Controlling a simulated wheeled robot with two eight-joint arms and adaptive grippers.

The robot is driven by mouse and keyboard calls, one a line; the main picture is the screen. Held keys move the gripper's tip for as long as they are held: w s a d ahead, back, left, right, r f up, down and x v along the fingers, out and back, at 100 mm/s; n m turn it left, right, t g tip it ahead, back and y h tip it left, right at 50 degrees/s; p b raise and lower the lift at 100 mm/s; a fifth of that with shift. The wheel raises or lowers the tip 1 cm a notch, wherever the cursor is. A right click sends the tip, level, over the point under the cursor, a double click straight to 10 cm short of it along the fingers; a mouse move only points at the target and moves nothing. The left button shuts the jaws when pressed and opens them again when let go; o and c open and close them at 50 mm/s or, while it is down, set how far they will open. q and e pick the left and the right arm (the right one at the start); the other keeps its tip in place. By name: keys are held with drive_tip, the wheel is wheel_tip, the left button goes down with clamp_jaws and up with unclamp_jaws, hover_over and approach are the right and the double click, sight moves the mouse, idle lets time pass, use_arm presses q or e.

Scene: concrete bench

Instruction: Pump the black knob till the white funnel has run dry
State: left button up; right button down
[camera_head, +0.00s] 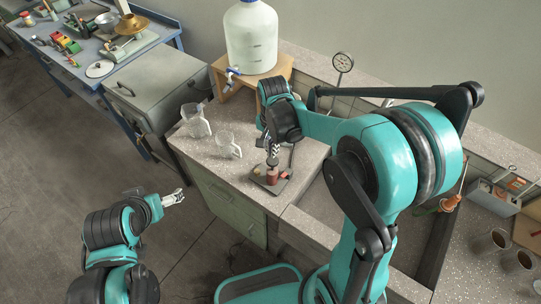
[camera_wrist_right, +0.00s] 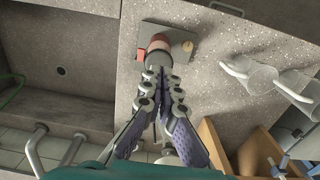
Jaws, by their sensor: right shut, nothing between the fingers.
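A small pump with a red body (camera_head: 272,176) stands on a dark plate (camera_head: 258,178) near the bench's front edge. In the right wrist view its reddish body (camera_wrist_right: 158,42) carries a dark grey round top (camera_wrist_right: 157,59), apparently the knob. My right gripper (camera_head: 272,160) is directly above it, shut and empty, with its fingertips (camera_wrist_right: 158,74) at the knob; I cannot tell whether they touch. My left gripper (camera_head: 174,197) hangs over the floor, away from the bench; its finger opening is unclear. I cannot make out a white funnel in either view.
Two clear jugs (camera_head: 195,120) (camera_head: 228,145) stand left of the pump. A large white bottle with a blue tap (camera_head: 250,38) stands on a wooden stand behind. A sink (camera_head: 325,208) lies to the right. A dial gauge (camera_head: 342,63) stands at the back.

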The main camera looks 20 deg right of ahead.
sight(273, 160)
use_arm(q)
drive_tip(key=shift+w+d+r+p, duration=0.1)
drive_tip(key=shift+d+r+p, duration=0.15)
drive_tip(key=shift+r+p, duration=0.55)
use_arm(e)
wheel_tip(273, 160, up, 7)
drive_tip(key=shift+w+d+r, duration=0.15)
drive_tip(key=shift+d, duration=0.15)
use_arm(q)
drive_tip(key=shift+r, duration=0.1)
